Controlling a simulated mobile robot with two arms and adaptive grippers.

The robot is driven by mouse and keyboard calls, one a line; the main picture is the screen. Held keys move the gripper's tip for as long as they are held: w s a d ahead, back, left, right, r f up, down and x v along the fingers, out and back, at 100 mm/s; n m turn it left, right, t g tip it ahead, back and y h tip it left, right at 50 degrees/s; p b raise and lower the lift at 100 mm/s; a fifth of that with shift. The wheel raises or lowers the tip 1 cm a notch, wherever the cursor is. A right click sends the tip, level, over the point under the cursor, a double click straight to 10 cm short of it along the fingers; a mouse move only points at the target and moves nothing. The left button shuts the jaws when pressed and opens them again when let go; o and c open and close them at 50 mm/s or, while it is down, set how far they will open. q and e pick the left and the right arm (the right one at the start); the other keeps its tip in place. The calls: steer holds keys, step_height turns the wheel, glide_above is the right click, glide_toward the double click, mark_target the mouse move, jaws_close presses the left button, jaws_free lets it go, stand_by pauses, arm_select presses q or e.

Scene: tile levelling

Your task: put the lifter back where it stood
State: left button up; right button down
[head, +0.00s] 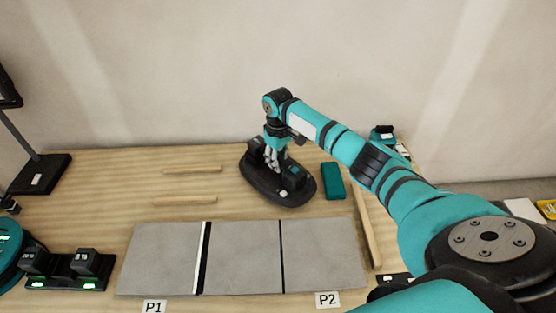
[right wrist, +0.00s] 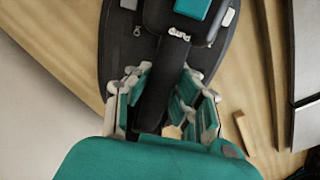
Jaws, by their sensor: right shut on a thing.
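The lifter (head: 296,191) is a black oval device with a teal patch on top, behind the grey tiles in the head view. My right gripper (head: 273,155) is shut on its dark handle. In the right wrist view, the handle of the lifter (right wrist: 166,85) runs between the fingers of my right gripper (right wrist: 163,105). The lifter looks level and at or close above the wooden table; I cannot tell whether its base touches. My left gripper is not in view.
Grey tiles (head: 240,260) lie in front, with labels P1 (head: 153,307) and P2 (head: 327,300). A teal block (head: 333,181) is right of the lifter. Wooden strips (head: 192,169) lie left of it. A charger with batteries (head: 70,268) and a black stand (head: 40,175) are at left.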

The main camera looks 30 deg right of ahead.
steer(key=shift+f, duration=0.35)
stand_by(0.7)
